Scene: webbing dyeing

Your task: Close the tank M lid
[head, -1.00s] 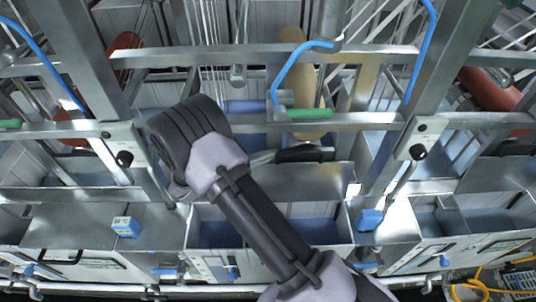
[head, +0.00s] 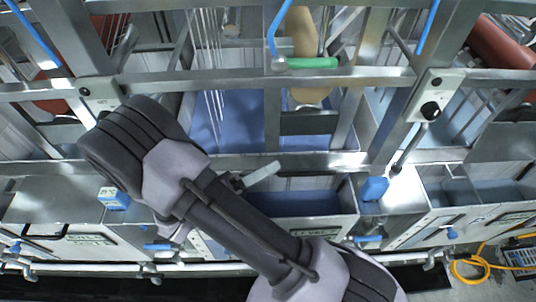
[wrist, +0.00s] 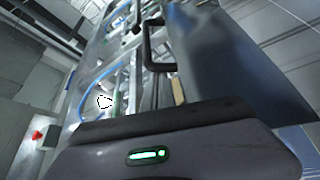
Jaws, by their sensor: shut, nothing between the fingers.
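The middle tank (head: 340,228) stands open in the head view, with blue inside; no readable M shows. In the wrist view a raised grey metal panel (wrist: 235,65), apparently its lid, fills the upper right, with a black C-shaped handle (wrist: 151,45) at its left side. My gripper (head: 262,175) shows partly as a pale tip past my arm, over the left part of the tank opening. It is shut and empty. Its dark body with a green light fills the bottom of the wrist view. My arm hides the tank's left side; lid contact cannot be seen.
The left tank (head: 60,205) has a flat metal top with a black handle and a blue box (head: 113,198). The right tank (head: 480,197) looks open. Steel rails (head: 340,79) and vertical posts cross above the tanks. A yellow cable (head: 468,270) lies at lower right.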

